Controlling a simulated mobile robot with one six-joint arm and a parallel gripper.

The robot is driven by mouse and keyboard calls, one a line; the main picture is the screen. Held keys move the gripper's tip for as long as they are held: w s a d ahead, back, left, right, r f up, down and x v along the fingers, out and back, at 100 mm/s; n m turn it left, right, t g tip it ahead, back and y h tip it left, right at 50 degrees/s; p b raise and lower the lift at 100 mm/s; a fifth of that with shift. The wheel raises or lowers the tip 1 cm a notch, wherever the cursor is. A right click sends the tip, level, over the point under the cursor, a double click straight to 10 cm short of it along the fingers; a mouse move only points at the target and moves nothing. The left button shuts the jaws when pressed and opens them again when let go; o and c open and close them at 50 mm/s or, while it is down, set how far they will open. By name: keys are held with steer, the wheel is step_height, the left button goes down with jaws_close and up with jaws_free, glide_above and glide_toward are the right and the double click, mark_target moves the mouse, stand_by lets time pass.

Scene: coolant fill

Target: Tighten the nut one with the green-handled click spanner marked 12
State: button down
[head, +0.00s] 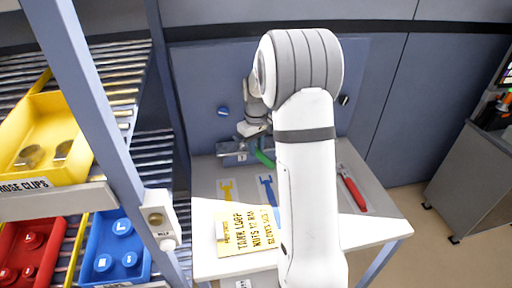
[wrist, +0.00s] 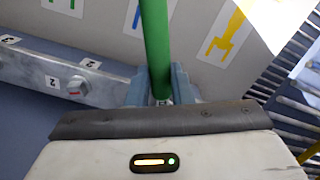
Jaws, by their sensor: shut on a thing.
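My gripper (wrist: 158,88) is shut on the green handle of a spanner (wrist: 155,38). The handle runs from the jaws to the top of the wrist view. Part of it also shows in the head view (head: 264,158), just left of my arm. The spanner's head and any marking on it are hidden. A grey metal bar (wrist: 28,68) lies at the jaws.
On the pale table (head: 385,225) are a yellow spanner shape (head: 228,190), a blue one (head: 268,188), a red-handled tool (head: 352,192) and a yellow note (head: 238,236). A rack with yellow (head: 50,115), red and blue bins stands left. A grey cabinet (head: 470,165) stands right.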

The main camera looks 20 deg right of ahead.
steer(key=shift+f+b, duration=0.3)
steer(key=shift+f, duration=0.15)
stand_by(0.7)
steer(key=shift+f+b, duration=0.75)
steer(key=shift+f, duration=0.3)
steer(key=shift+s+a+m, duration=0.1)
steer(key=shift+a+m, duration=0.5)
steer(key=shift+m, duration=0.2)
steer(key=shift+a+m, duration=0.65)
steer(key=shift+m, duration=0.15)
